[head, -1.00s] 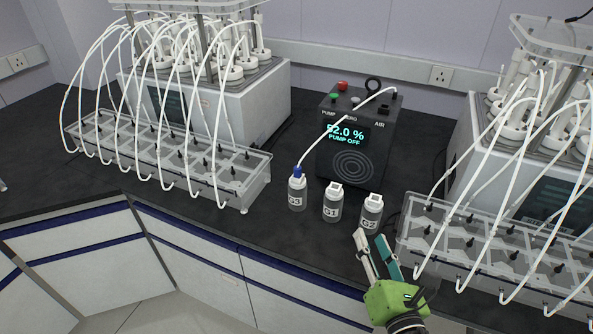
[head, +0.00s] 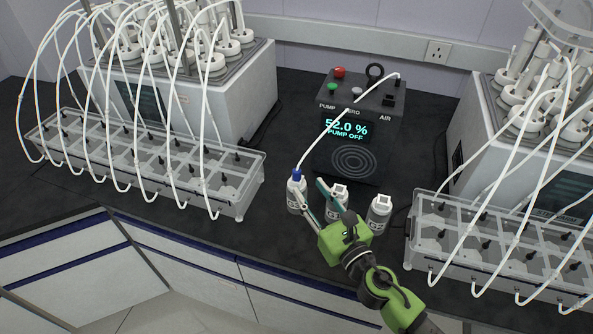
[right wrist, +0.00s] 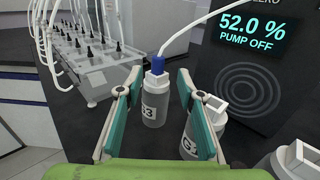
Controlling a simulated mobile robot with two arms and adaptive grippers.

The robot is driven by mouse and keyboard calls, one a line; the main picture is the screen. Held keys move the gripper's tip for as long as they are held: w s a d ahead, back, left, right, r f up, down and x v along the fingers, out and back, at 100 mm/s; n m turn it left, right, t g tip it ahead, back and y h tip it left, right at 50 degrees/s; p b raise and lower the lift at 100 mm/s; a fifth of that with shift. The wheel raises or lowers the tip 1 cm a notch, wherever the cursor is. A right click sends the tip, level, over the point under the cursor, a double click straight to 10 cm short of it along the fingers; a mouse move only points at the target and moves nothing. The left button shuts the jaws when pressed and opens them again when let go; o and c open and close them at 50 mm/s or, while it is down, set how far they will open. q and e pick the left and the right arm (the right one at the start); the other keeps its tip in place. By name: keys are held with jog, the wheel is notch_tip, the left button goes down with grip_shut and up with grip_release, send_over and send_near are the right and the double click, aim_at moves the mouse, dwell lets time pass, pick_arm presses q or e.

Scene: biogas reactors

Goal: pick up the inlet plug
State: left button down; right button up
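The inlet plug (head: 297,172) is a blue cap-like piece with a white tube, seated in the top of bottle G3 (head: 293,199). The plug also shows near the middle of the right wrist view (right wrist: 157,65), with bottle G3 (right wrist: 154,107) upright below it. My right gripper (head: 311,188) is open and empty, close to bottle G3. In the right wrist view its two fingertips appear on either side of the plug, apart from it. My left gripper is not in view.
Bottle G1 (head: 337,194) is partly hidden by the right gripper; bottle G2 (head: 379,213) stands to its right. The pump box (head: 352,150) is behind them, reading 52.0 % and PUMP OFF. Tubed clear racks (head: 240,194) stand left and right (head: 415,250).

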aim_at(299, 174)
jog(key=shift+x, duration=1.25)
jog(key=x, duration=0.1)
jog(key=p+x, duration=0.1)
jog(key=x, duration=0.2)
jog(key=shift+w+a+r, duration=0.2)
jog(key=shift+a+r, duration=0.05)
jog(key=shift+r, duration=0.05)
jog(key=shift+w+a+f, duration=0.1)
jog(key=shift+w+a, duration=0.1)
jog(key=shift+w, duration=0.1)
jog(key=shift+s+d, duration=0.1)
jog(key=shift+c, duration=1.1)
grip_shut()
